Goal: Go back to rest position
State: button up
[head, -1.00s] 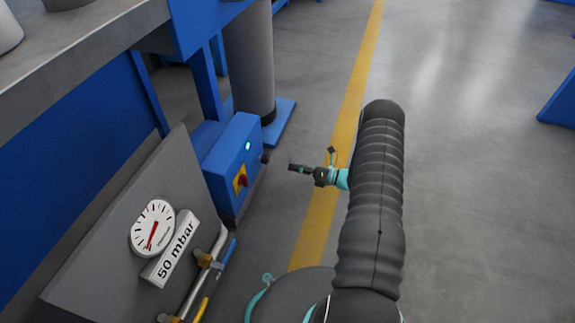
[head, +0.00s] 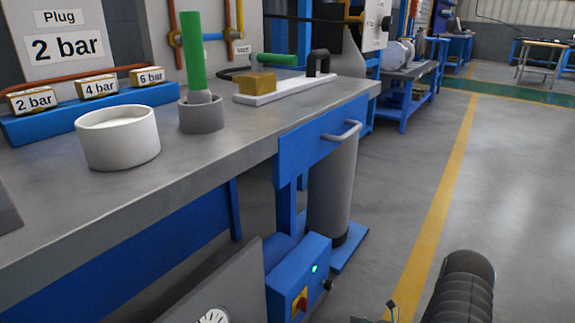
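In the head view only the top of my arm shows, a dark ribbed sleeve at the lower right. A small dark and teal part of my gripper (head: 368,319) shows at the bottom edge, left of the sleeve. Most of the gripper is cut off, so its fingers cannot be made out. It is over the floor, to the right of the blue control box (head: 299,279) with its green light and red-yellow switch, and apart from it.
The grey workbench (head: 235,146) fills the left, with a white cup (head: 118,142), a green-handled tool (head: 193,55) in a grey holder (head: 201,116), and labelled blocks on a blue rail (head: 95,111). A drawer handle (head: 341,132) sticks out. Floor right of the yellow line (head: 432,220) is clear.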

jog(key=s+a+r+n+g, duration=0.2)
jog(key=s+r+n+g, duration=0.3)
jog(key=s+n, duration=0.2)
jog(key=s+a+r+n+t+h+p, duration=0.1)
jog(key=s+r+n+h+p, duration=0.2)
jog(key=r, duration=1.4)
jog(key=s+a+r+n+t+h+p, duration=0.1)
jog(key=s+r+n+h+p, duration=0.3)
jog(key=s+r+n, duration=0.7)
jog(key=s+a+r+n+t+h+p, duration=0.1)
jog(key=s+r+n+h, duration=0.5)
jog(key=r, duration=1.8)
jog(key=a+n+h+p, duration=0.1)
jog(key=n+p, duration=0.1)
jog(key=shift+s+a+n+t+h+p, duration=0.3)
jog(key=shift+s+a+t+p, duration=0.05)
jog(key=shift+s+t, duration=0.05)
